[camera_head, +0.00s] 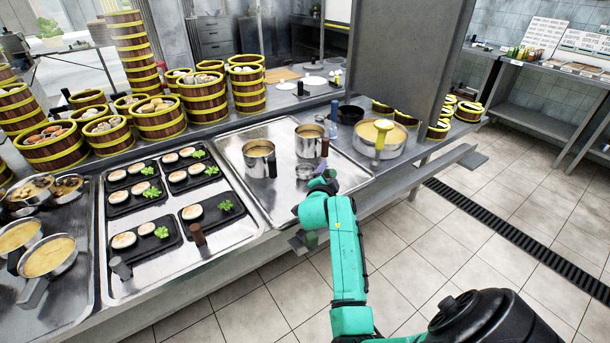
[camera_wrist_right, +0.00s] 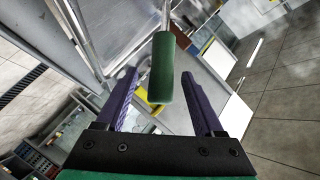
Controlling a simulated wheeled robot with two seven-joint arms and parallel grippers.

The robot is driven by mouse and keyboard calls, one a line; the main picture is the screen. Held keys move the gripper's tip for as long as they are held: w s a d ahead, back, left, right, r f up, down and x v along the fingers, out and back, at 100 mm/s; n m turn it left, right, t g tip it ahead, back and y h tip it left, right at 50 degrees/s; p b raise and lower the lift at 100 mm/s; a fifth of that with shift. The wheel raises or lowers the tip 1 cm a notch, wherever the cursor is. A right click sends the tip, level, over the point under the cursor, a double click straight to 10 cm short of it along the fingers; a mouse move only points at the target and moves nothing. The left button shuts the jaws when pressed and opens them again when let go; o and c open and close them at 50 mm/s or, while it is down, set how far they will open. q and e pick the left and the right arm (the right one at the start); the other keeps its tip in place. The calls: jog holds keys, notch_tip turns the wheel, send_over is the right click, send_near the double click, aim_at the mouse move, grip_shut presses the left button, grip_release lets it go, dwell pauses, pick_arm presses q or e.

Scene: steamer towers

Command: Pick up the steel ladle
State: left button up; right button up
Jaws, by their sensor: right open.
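In the wrist view a dark green handle (camera_wrist_right: 162,68) stands between the two purple fingers of my open right gripper (camera_wrist_right: 160,88), with a thin metal rod running up from it. I take it for the ladle's handle; its bowl is not clear. I cannot tell whether the fingers touch it. My left gripper is out of view.
Two steel pots (camera_head: 259,160) stand on the steel tray (camera_head: 237,146) close to my right gripper. A wide pot of yellow food (camera_head: 366,142) is right of them. A tall grey panel (camera_head: 402,60) rises behind. Bamboo steamers (camera_head: 158,120) crowd the left. Floor (camera_head: 440,250) is clear.

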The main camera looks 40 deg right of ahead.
jog(key=x, duration=0.4)
jog(key=shift+w+d+f, duration=0.1)
jog(key=shift+w, duration=0.15)
jog(key=shift+s, duration=0.1)
grip_shut()
dwell(0.9)
